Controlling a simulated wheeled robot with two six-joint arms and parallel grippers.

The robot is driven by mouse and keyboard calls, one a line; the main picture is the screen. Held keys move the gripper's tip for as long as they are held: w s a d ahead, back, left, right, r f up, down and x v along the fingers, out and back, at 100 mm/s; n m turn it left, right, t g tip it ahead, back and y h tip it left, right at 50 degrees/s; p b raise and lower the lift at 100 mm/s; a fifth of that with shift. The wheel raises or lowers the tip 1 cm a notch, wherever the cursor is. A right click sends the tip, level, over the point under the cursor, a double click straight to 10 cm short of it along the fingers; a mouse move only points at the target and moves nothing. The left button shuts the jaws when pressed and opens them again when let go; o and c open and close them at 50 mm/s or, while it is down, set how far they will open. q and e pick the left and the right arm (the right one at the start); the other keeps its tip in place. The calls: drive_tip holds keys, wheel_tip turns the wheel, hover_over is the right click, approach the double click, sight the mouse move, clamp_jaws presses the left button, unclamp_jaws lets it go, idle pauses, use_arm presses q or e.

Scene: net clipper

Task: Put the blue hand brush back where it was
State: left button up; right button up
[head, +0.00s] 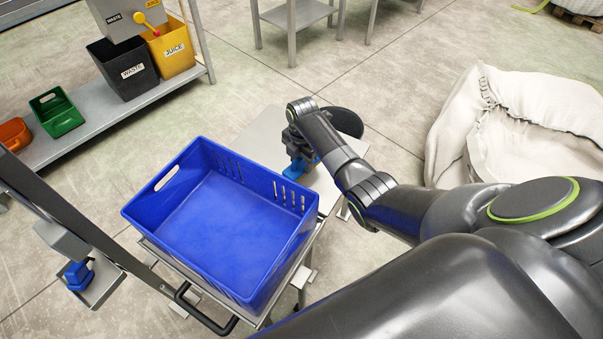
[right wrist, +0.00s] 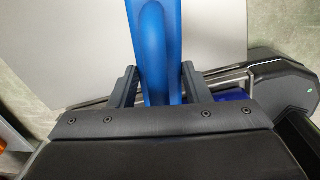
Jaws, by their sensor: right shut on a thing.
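The blue hand brush (head: 297,168) shows only as a small blue part below my right gripper (head: 302,150) in the head view. In the right wrist view its long blue handle (right wrist: 155,45) runs between the two fingers of the gripper (right wrist: 158,85), which is shut on it. The brush is over or on the grey metal surface (head: 258,132) beyond the blue crate; I cannot tell whether it touches. Its bristles are hidden. My left gripper is not in view.
An empty blue crate (head: 172,218) stands on a metal cart beside the gripper. A post at left carries a bracket with a small blue item (head: 77,275). Black (head: 125,88) and yellow (head: 172,62) bins stand on a shelf. A white sack (head: 462,110) is at right.

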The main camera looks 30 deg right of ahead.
sight(301, 164)
wheel_tip(301, 164, down, 4)
drive_tip(key=shift+f+b, duration=0.1)
drive_tip(key=shift+b, duration=0.5)
drive_tip(key=shift+f, duration=0.25)
drive_tip(key=o, duration=1)
drive_tip(key=shift+o, duration=0.2)
